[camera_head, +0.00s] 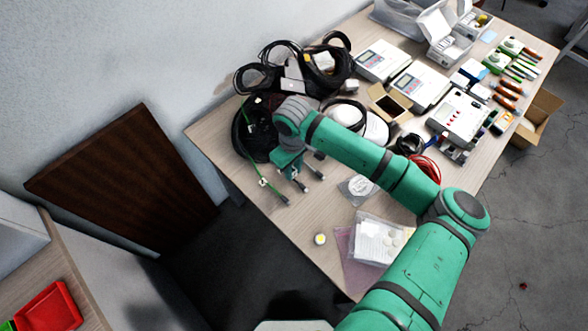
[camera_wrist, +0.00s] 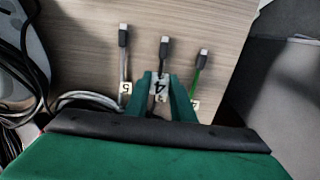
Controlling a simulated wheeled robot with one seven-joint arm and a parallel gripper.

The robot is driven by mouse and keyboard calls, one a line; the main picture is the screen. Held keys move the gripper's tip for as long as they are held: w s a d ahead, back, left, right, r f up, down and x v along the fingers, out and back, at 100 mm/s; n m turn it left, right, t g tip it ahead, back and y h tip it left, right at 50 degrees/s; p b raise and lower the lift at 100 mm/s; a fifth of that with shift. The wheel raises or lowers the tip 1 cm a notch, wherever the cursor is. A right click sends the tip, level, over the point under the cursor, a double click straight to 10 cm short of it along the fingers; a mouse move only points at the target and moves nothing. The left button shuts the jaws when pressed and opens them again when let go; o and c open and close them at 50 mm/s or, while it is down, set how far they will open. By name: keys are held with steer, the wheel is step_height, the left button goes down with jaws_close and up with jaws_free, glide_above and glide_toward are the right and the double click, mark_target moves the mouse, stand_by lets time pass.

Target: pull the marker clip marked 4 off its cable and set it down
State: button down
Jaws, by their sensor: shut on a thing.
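The marker clip marked 4 (camera_wrist: 158,88) is white and sits on the middle cable (camera_wrist: 164,60), below its dark plug end, in the wrist view. My gripper (camera_wrist: 160,82) is shut on this clip, one green finger on each side. To its left a white clip marked 5 (camera_wrist: 125,88) sits on a grey cable. In the head view my gripper (camera_head: 294,178) is low over the table's left edge, and the held clip is hidden there.
Coiled black cables (camera_head: 258,130) lie behind my gripper on the table (camera_head: 305,225). A clear disc case (camera_head: 357,187), a small yellow-topped round item (camera_head: 320,239) and a bag of papers (camera_head: 378,241) lie toward the front. Bare table lies between them.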

steer(key=shift+r, duration=1)
stand_by(0.3)
